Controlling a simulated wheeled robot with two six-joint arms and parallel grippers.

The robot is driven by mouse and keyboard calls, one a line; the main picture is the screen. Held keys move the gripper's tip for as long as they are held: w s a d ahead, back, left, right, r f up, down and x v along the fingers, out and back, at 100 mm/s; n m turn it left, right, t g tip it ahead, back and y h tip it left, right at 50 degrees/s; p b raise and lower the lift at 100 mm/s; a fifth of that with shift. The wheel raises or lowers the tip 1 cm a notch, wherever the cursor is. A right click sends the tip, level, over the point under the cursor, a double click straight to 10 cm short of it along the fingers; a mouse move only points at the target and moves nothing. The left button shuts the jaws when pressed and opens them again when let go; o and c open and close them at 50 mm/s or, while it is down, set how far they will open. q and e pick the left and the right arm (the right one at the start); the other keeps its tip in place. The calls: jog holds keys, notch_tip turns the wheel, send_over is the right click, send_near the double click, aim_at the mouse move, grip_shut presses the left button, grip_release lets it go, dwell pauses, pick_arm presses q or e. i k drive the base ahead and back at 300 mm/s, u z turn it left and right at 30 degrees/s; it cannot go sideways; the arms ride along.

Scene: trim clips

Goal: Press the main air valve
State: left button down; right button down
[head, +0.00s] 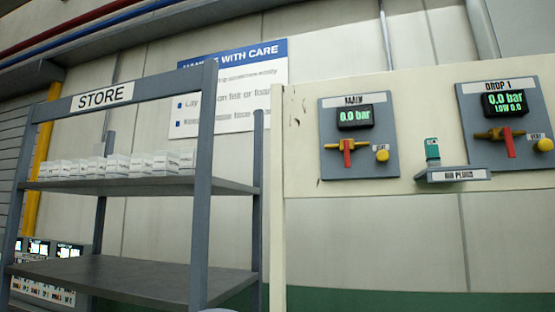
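The main air panel (358,137) is a grey plate labelled MAIN on a cream board at the right of the head view. Its display (354,116) reads 0.0 bar in green. Below it the main air valve (346,145) has a yellow body and a red handle pointing down. A round yellow vent knob (382,155) sits to the right of the valve. Neither of my grippers shows in the head view.
The DROP 1 panel (474,151), with its own red-handled valve, reads 0.0 bar at the right. An AIR PLUGS shelf (453,175) holds a green plug (432,151). A grey STORE rack (205,190) with several white boxes (115,164) stands left.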

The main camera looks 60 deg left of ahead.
aim_at(346, 146)
jog(key=z, duration=0.95)
jog(key=i, duration=0.3)
jog(key=u, duration=2.45)
